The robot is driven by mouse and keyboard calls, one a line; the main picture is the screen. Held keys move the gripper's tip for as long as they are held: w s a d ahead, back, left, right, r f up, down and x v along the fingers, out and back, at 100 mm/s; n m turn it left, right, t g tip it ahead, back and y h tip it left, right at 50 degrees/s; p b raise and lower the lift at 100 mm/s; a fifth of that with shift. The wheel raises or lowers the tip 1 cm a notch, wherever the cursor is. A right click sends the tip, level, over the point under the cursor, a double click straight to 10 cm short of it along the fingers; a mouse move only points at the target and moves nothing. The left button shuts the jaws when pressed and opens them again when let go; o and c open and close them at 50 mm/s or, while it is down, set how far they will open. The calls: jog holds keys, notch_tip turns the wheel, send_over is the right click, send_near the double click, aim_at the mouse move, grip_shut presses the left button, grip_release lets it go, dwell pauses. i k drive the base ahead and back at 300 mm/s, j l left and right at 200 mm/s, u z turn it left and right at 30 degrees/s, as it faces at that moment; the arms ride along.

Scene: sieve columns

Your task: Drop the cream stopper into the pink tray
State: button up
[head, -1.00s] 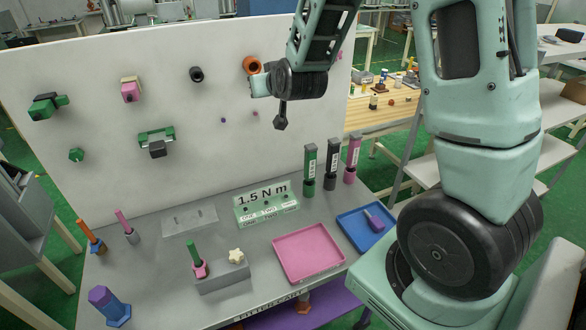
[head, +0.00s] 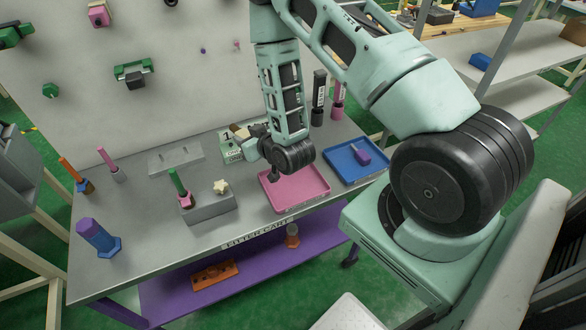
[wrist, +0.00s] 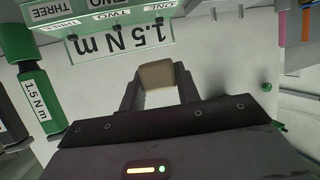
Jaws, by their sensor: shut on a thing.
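The cream stopper (wrist: 157,74) shows in the wrist view as a beige, blocky piece between my two fingertips. My gripper (wrist: 160,88) is shut on it. In the head view my gripper (head: 244,138) hangs behind and left of the pink tray (head: 308,185), close to the torque sign, and the stopper is too small there to make out well. The pink tray lies flat on the grey bench top. Its visible floor is empty, and my wrist covers its back left part. The tray does not show in the wrist view.
A blue tray (head: 340,168) with a purple piece (head: 362,156) lies right of the pink tray. Left of it stands a grey block (head: 210,207) with a cream star-shaped knob (head: 221,187). Dark and pink upright tools (head: 319,95) stand behind.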

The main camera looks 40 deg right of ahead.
aim_at(295, 178)
jog(key=k+z, duration=0.3)
jog(key=k+l+z, duration=0.1)
jog(key=k+z, duration=0.2)
jog(key=j+z, duration=1.05)
jog(key=j, duration=0.2)
